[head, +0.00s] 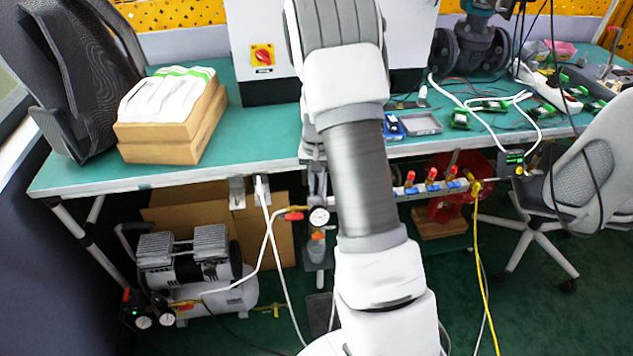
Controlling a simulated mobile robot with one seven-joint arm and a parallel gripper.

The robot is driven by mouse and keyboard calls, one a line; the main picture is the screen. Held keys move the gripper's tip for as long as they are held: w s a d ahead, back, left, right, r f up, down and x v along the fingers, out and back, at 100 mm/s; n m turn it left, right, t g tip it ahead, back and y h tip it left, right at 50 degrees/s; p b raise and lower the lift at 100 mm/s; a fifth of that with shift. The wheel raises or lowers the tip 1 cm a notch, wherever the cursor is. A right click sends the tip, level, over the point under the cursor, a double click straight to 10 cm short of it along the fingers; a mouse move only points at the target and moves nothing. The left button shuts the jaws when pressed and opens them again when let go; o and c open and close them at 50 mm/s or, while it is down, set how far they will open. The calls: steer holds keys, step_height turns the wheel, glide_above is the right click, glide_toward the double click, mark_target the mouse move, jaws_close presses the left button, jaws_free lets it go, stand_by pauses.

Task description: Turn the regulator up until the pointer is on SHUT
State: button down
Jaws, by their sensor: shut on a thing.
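The regulator hangs at the front edge of the bench, left of my arm. Its round white pressure gauge (319,216) faces me, but the pointer and the SHUT mark are too small to read.
A manifold with red-handled valves (432,174) runs right of my arm below the bench (240,130). A compressor (195,265) stands on the floor at left. White hoses and a yellow hose (483,260) hang down. A grey chair (590,165) stands at right.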

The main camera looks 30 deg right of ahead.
steer(key=shift+m, duration=0.4)
steer(key=c, duration=0.9)
jaws_free()
steer(key=shift+r, duration=0.1)
steer(key=shift+r+p, duration=2.05)
steer(key=shift+r, duration=6.6)
